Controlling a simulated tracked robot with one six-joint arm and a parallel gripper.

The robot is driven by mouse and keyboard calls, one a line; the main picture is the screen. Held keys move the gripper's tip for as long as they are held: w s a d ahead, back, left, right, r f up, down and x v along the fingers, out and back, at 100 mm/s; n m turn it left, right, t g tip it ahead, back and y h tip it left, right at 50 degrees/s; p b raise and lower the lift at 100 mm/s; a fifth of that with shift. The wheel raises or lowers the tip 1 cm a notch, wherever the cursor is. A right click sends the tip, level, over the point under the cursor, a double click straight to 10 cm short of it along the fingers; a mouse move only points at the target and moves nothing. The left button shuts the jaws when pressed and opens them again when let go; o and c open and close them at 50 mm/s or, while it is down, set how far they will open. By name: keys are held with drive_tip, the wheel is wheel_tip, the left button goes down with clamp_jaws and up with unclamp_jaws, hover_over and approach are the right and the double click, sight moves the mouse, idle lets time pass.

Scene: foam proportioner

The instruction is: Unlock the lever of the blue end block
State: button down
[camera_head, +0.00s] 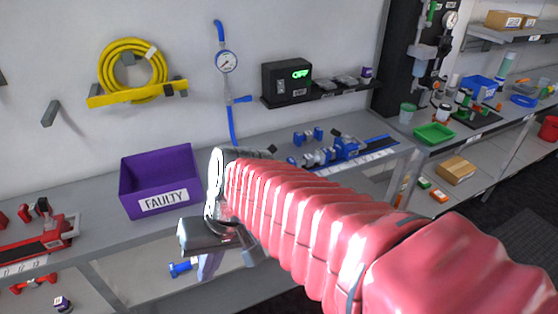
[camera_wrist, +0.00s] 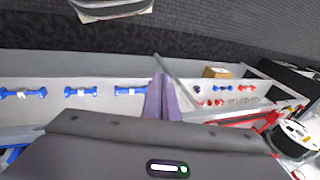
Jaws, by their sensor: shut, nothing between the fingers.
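A blue fixture (camera_head: 378,145) lies on the bench right of centre in the head view, with a blue block (camera_head: 346,149) on it. The block is small in the picture, and I cannot make out its lever or whether it is locked. My gripper (camera_head: 208,268) is in front of the bench, below the purple box, well left of the blue fixture. In the wrist view my gripper (camera_wrist: 163,98) shows purple fingers closed together with nothing between them. They point toward a lower shelf, apart from the blue block.
A purple FAULTY box (camera_head: 160,184) stands on the bench behind my gripper. A black box reading OFF (camera_head: 287,81) sits on a wall shelf. Blue fittings (camera_wrist: 80,92) lie on the lower shelf in the wrist view. A red fixture (camera_head: 40,243) is at left.

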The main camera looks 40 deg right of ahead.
drive_tip(key=w+f+m+t+y, duration=0.1)
drive_tip(key=w+f+m+y, duration=0.1)
drive_tip(key=w+m+y, duration=0.5)
drive_tip(key=w+d+m+t+y, duration=0.2)
drive_tip(key=w+d+m+t, duration=0.4)
drive_tip(key=w+d+t, duration=0.35)
drive_tip(key=s+d+f+m+t+h, duration=0.1)
drive_tip(key=d+m+h, duration=0.4)
drive_tip(key=d, duration=0.5)
drive_tip(key=s+d+f+m+t+h, duration=0.1)
drive_tip(key=d+f+m+t+h, duration=0.3)
drive_tip(key=d, duration=0.7)
drive_tip(key=s+d+f+m+t+h, duration=0.1)
drive_tip(key=d+f+m+h, duration=0.4)
drive_tip(key=d, duration=0.5)
drive_tip(key=shift+d+f+m+t+h, duration=0.2)
drive_tip(key=shift+f+m+t+h, duration=0.1)
drive_tip(key=shift+f+t+h, duration=0.3)
drive_tip(key=shift+f, duration=0.1)
